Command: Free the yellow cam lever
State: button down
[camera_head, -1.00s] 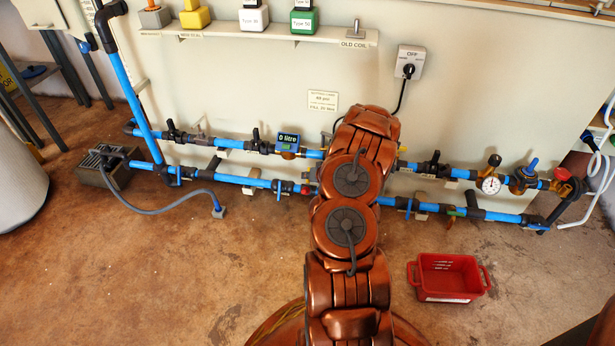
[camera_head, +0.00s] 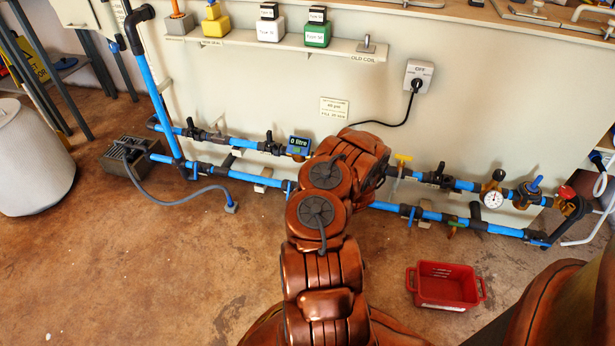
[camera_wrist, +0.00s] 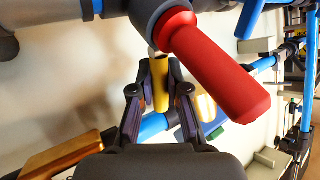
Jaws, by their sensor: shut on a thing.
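In the wrist view, my gripper (camera_wrist: 160,90) has its two dark fingers closed on a slim yellow lever (camera_wrist: 160,82). The lever runs between the fingertips, below a grey fitting on the pipe. A thick red handle (camera_wrist: 215,62) slants down to the right close beside the fingers and the lever. In the head view my own arm hides the gripper and the held lever. A yellow T-shaped handle (camera_head: 402,158) shows on the upper pipe just right of my arm; I cannot tell if it is the same part.
Two blue pipe runs (camera_head: 240,176) with valves go along the pale panel. A blue meter (camera_head: 299,145) sits left of my arm, and a pressure gauge (camera_head: 493,199) is at the right. A red crate (camera_head: 446,303) stands on the floor. Bare floor lies in front.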

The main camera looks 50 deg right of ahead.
jog(key=shift+w+a, duration=0.1)
jog(key=shift+a, duration=0.05)
jog(key=c, duration=1.1)
grip_release()
jog(key=shift+c, duration=0.2)
jog(key=shift+s, duration=0.2)
jog(key=shift+s+a+r, duration=0.1)
jog(key=shift+s+r, duration=0.2)
jog(key=shift+s, duration=0.2)
jog(key=v, duration=1)
jog(key=shift+a, duration=0.35)
jog(key=shift+s+r, duration=0.15)
